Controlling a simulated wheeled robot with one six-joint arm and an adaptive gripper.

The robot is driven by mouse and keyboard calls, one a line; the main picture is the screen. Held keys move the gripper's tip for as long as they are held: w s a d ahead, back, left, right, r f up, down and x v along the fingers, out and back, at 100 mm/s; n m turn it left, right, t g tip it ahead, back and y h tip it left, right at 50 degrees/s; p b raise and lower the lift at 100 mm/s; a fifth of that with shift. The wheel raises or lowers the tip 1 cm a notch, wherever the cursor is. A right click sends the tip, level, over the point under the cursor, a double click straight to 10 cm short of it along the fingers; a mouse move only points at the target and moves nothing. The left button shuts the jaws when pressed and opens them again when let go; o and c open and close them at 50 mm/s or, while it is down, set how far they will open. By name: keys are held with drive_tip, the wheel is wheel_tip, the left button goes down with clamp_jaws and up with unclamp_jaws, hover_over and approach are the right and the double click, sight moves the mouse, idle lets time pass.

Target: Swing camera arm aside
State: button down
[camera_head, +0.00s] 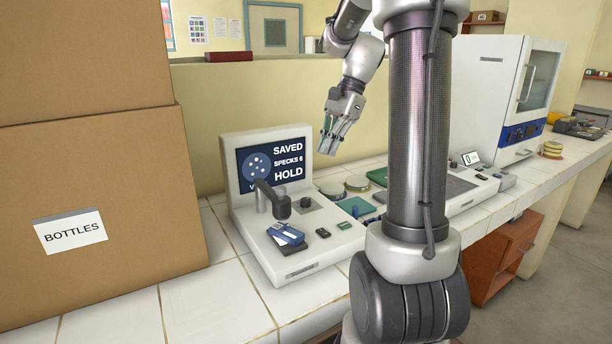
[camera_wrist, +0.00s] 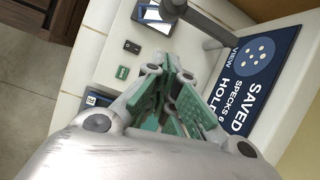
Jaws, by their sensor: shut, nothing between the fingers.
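The camera arm (camera_head: 268,196) is a dark grey post with a short bar and a camera head on the white imaging station (camera_head: 300,262). Its head hangs just behind a blue and white item on a dark pad (camera_head: 287,236). In the wrist view the camera arm (camera_wrist: 208,22) shows as a grey bar beyond my fingers. My gripper (camera_head: 331,143) is raised at the right edge of the station's screen (camera_head: 272,163), apart from the camera arm. In the wrist view my gripper (camera_wrist: 167,68) has its green-padded fingers closed together and empty; they hide part of the station.
A big cardboard box marked BOTTLES (camera_head: 90,215) stands on the left of the tiled bench. Round dishes (camera_head: 357,183) and a green tray (camera_head: 378,177) lie right of the station. A white incubator (camera_head: 497,95) stands further right. Open air surrounds my gripper.

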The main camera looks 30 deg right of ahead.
drive_tip(key=shift+s+a+r+m, duration=0.1)
drive_tip(key=shift+s+a+m, duration=0.15)
drive_tip(key=shift+m, duration=0.75)
drive_tip(key=a+f, duration=0.8)
drive_tip(key=shift+a+f, duration=0.2)
drive_tip(key=shift+a, duration=0.1)
